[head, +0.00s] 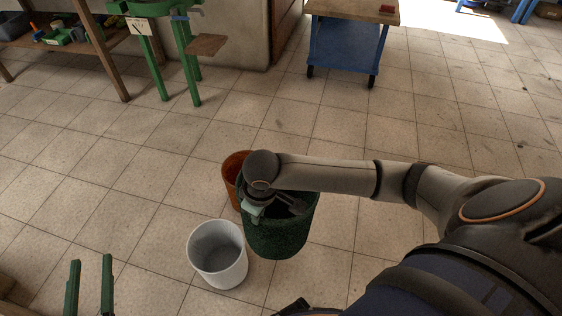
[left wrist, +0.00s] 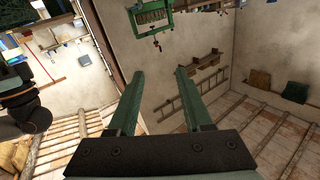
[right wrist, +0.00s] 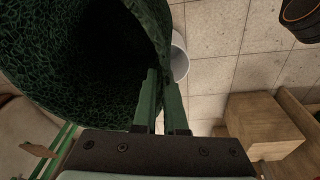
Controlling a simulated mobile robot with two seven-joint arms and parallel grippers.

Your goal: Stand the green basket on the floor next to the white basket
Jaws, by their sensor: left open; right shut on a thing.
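The dark green basket (head: 280,238) is upright in the head view, just right of the white basket (head: 225,272). My right gripper (right wrist: 160,78) is shut on the green basket's rim; its wall fills the upper left of the right wrist view (right wrist: 40,65). The head view does not clearly show whether its bottom touches the floor. The white basket stands upright and empty on the tiles, and part of it shows behind the fingers in the right wrist view (right wrist: 181,58). My left gripper (head: 90,283) is open and empty at the lower left, apart from both baskets.
An orange-brown basket (head: 231,170) stands behind the green one, partly hidden by my right arm. A blue cart (head: 345,50) and a green stand (head: 182,50) are farther back. Wooden boxes (right wrist: 262,122) show in the right wrist view. Tiles left of the white basket are clear.

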